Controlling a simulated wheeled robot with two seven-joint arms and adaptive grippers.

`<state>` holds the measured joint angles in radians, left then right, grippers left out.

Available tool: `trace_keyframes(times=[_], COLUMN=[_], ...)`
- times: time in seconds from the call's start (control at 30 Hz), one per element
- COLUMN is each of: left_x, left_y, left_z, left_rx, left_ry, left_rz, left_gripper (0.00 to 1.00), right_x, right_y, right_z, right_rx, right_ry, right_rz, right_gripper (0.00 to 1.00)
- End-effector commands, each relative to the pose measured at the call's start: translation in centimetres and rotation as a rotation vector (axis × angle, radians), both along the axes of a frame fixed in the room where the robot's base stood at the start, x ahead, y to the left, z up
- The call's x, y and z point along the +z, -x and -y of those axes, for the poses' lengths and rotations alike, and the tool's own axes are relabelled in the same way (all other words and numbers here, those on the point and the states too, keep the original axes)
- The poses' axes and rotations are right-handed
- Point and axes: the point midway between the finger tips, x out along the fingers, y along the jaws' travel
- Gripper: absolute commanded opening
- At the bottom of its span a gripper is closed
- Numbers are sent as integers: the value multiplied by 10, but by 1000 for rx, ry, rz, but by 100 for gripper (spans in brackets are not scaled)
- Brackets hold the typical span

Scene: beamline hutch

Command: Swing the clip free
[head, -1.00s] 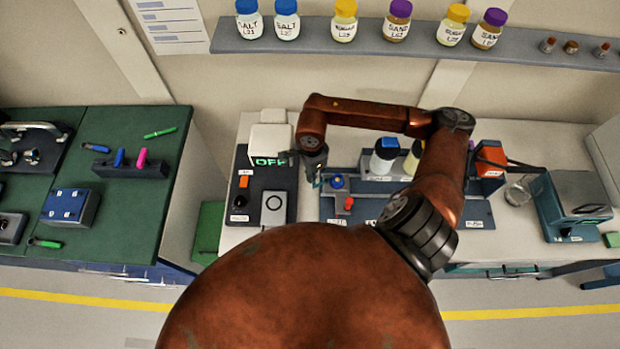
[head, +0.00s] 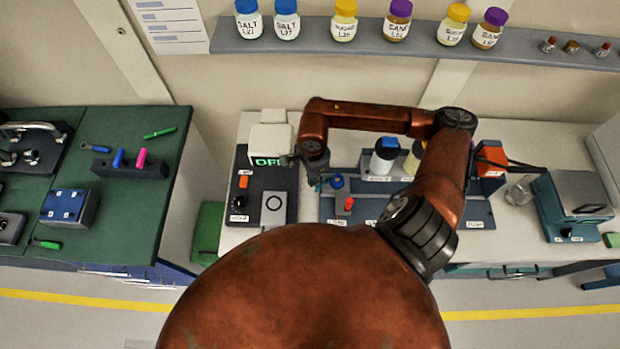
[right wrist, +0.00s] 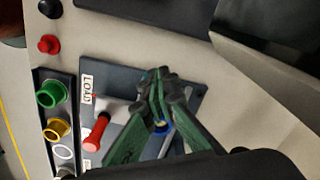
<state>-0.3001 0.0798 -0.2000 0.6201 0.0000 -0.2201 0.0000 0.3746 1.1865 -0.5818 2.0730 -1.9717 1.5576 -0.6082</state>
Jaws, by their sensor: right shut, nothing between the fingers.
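My right gripper (head: 317,183) is shut and empty at the left end of the dark fixture plate (head: 460,213). In the right wrist view the green fingers (right wrist: 158,80) meet at their tips above the plate labelled LOAD. A blue round part (right wrist: 163,127) shows between the fingers, partly hidden; in the head view a blue knob (head: 337,181) stands just right of the gripper. A red-tipped lever (right wrist: 97,132) lies left of the fingers, apart from them; its red end (head: 348,203) shows in the head view. I cannot tell which part is the clip. My left gripper is out of view.
A control box (head: 248,207) with a green-lit display stands left of the fixture. Green, yellow and white rings (right wrist: 55,130) sit in a rack in the wrist view. A teal instrument (head: 572,205) stands at the right.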

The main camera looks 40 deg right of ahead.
Motion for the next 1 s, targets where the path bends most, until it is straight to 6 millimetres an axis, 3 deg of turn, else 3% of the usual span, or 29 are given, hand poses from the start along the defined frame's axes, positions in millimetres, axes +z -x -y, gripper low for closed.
trace_keyframes(times=[1.0], left_x=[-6], left_y=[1], left_z=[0], left_rx=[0], left_ry=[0], left_rz=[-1], left_gripper=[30], right_x=[0], right_y=[22], right_z=[0], right_rx=[0], right_ry=[0], right_rz=[1], right_gripper=[0])
